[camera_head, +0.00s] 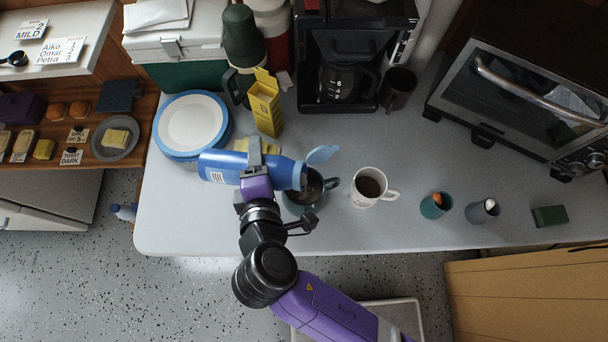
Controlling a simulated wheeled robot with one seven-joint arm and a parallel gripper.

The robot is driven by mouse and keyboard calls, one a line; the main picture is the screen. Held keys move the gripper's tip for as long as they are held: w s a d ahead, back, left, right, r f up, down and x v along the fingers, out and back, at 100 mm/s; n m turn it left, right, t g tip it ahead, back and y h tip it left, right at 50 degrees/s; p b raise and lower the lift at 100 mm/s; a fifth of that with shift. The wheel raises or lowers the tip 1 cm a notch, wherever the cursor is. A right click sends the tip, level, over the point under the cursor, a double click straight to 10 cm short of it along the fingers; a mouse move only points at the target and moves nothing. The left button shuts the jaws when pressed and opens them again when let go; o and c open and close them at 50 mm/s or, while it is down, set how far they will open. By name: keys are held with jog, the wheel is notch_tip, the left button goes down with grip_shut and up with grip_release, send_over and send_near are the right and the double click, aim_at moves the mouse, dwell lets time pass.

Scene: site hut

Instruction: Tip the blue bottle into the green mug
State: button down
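The blue bottle (225,167) lies almost level in the air, its flip cap (322,154) open at the right end. My gripper (256,160) is shut around the bottle's middle. The bottle's end and my arm hide part of the mug. I cannot tell whether anything flows out. The mug's handle points up and right.
A white mug (369,186) of dark drink stands just right of the green mug. Small teal (435,205) and grey (483,209) cups stand farther right. Blue-rimmed plates (190,124), a yellow carton (265,103) and a coffee maker (350,60) stand behind. The table front is clear.

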dwell(0.4)
jog(key=shift+r+p, duration=0.3)
jog(key=shift+p, duration=0.1)
jog(key=shift+d+r+n+h+p, duration=0.1)
jog(key=shift+r+n+h+p, duration=0.1)
jog(key=shift+n+h+p, duration=0.45)
jog(key=p, duration=0.2)
jog(key=shift+d+g+p, duration=0.25)
jog(key=shift+g+p, duration=0.15)
jog(key=shift+f+n+h+p, duration=0.1)
jog(key=shift+n+h+p, duration=0.15)
jog(key=shift+p, duration=0.1)
jog(key=shift+s+d+f, duration=0.1)
jog(key=shift+f, duration=0.2)
jog(key=r+p, duration=0.1)
jog(key=p, duration=0.1)
jog(key=shift+d+r+n+h+p, duration=0.1)
jog(key=shift+r+n+h+p, duration=0.2)
jog(key=shift+n+p, duration=0.1)
